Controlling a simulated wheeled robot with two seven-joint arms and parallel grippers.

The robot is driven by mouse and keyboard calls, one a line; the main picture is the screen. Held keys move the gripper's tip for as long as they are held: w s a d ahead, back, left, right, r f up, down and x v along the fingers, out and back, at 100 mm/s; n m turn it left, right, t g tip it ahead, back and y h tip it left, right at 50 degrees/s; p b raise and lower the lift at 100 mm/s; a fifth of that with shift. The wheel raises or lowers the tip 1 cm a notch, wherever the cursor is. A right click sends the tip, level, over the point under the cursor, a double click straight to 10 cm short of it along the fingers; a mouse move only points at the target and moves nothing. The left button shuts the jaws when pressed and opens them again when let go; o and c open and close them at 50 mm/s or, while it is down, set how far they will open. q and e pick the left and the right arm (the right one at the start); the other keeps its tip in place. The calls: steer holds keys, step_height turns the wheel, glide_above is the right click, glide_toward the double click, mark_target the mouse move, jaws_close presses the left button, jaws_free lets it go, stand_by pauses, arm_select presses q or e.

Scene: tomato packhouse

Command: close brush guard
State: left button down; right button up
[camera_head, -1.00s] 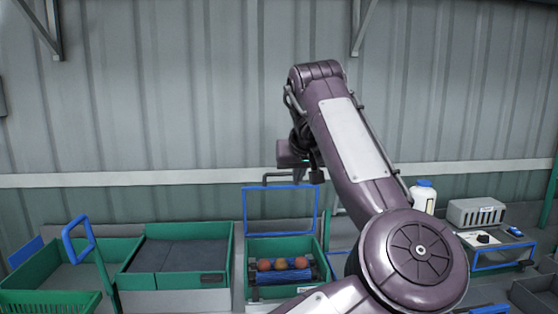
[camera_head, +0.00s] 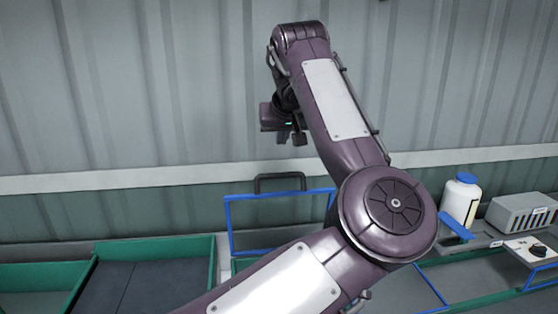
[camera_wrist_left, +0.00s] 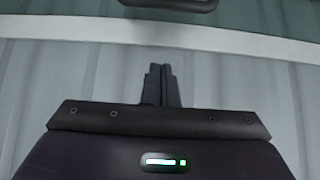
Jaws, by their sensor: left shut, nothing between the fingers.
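The brush guard (camera_head: 228,222) is a blue rectangular frame that stands upright at the back of the green brush box, with a black handle (camera_head: 280,177) on its top edge. The handle also shows at the top edge of the left wrist view (camera_wrist_left: 170,4). My left gripper (camera_head: 299,138) is above the handle and apart from it. Its fingers (camera_wrist_left: 160,84) are together and empty in the left wrist view. My left arm hides the guard's lower right part and most of the brush box. My right gripper is not in view.
A green bin with a dark lining (camera_head: 140,280) is at left. At right are a white bottle (camera_head: 461,198), a blue object (camera_head: 455,226), a grey vented box (camera_head: 523,214) and a blue-framed panel with a black knob (camera_head: 540,250). A corrugated wall is behind.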

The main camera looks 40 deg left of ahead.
arm_select(q)
steer(key=p+x, duration=0.2)
steer(key=x, duration=0.7)
steer(key=s+d, duration=0.1)
steer(key=s+d+f+p, duration=0.1)
steer(key=d, duration=0.1)
steer(key=shift+s+d+p, duration=0.15)
steer(key=shift+s+p, duration=0.15)
steer(key=shift+s, duration=0.05)
steer(key=shift+f, duration=0.3)
